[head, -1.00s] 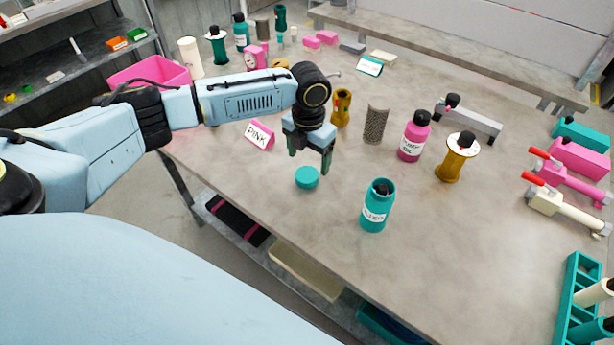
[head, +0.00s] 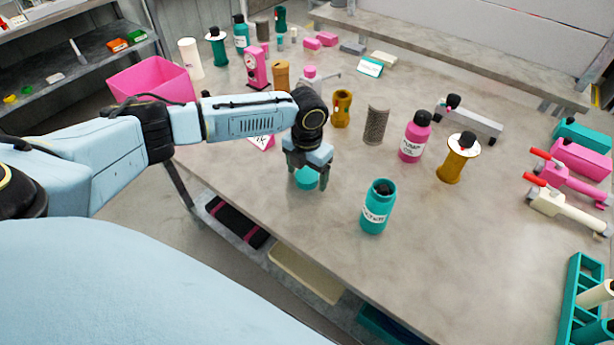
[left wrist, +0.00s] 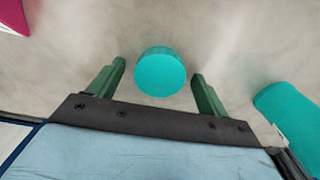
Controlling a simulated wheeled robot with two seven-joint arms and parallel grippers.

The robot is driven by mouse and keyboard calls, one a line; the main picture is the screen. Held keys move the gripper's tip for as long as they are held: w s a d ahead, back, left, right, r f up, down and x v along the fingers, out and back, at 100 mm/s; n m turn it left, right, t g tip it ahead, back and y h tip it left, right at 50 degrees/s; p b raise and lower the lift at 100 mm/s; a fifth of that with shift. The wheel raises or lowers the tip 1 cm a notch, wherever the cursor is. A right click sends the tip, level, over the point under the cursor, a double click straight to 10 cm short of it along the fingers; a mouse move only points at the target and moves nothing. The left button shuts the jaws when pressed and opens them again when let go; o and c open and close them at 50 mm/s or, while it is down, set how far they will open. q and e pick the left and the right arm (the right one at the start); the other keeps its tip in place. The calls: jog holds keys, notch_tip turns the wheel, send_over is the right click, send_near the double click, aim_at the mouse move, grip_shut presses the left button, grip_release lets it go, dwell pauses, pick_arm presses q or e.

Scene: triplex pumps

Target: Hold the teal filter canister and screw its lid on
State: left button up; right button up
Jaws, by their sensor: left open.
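The teal canister (head: 376,208) stands upright and open-topped near the front of the table, with a white label; something dark shows in its mouth. The round teal lid (head: 306,180) lies on the table to the left of it. My left gripper (head: 307,184) is over the lid, pointing down and open. In the left wrist view, the lid (left wrist: 160,72) sits between the two green fingers, with a gap on each side. The canister's side (left wrist: 288,105) shows at that view's right edge. My right gripper is not in view.
A pink bottle (head: 415,138), a mustard spool-like part (head: 458,158) and a grey mesh cylinder (head: 376,125) stand behind the canister. A teal rack (head: 570,300) stands at the right. The table between is clear.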

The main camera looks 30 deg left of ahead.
aim_at(307, 175)
pick_arm(q)
jog(key=c, duration=1)
notch_tip(307, 175, up, 10)
jog(key=shift+r+p, duration=0.1)
jog(key=shift+p, duration=0.65)
jog(key=shift+c, duration=0.2)
